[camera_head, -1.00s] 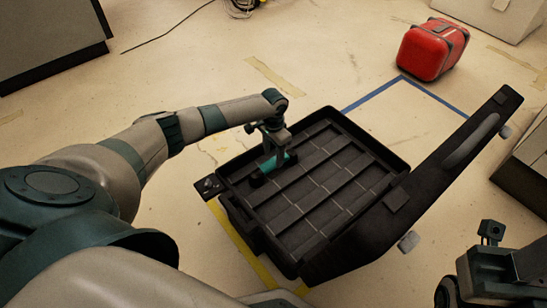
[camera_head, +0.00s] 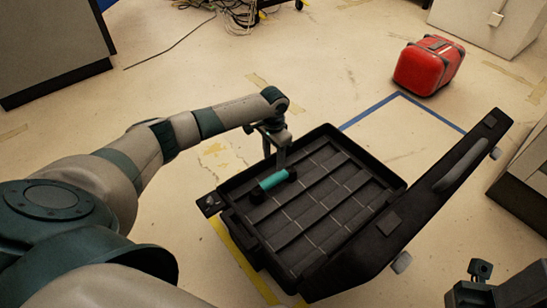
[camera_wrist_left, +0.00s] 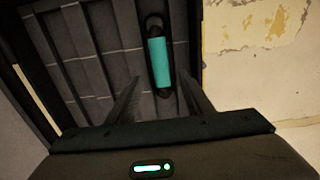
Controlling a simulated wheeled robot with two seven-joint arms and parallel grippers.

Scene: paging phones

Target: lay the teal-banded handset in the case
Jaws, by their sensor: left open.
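The teal-banded handset (camera_head: 273,181), black at its ends, lies inside the open black case (camera_head: 377,160), near the left corner of its slotted floor. In the left wrist view the handset (camera_wrist_left: 158,64) lies lengthwise beside the case wall. My left gripper (camera_head: 280,162) is open and empty, just above and beyond the handset. In the left wrist view its two fingers (camera_wrist_left: 160,88) stand apart, either side of the handset's near end. My right gripper (camera_head: 480,272) shows only partly at the lower right; its jaws cannot be made out.
The case lid (camera_head: 425,195) stands open on the right side. A red box (camera_head: 428,66) sits on the floor at the back right. Cables (camera_head: 235,8) lie at the back. Grey cabinets flank both sides. Floor between the case and red box is clear.

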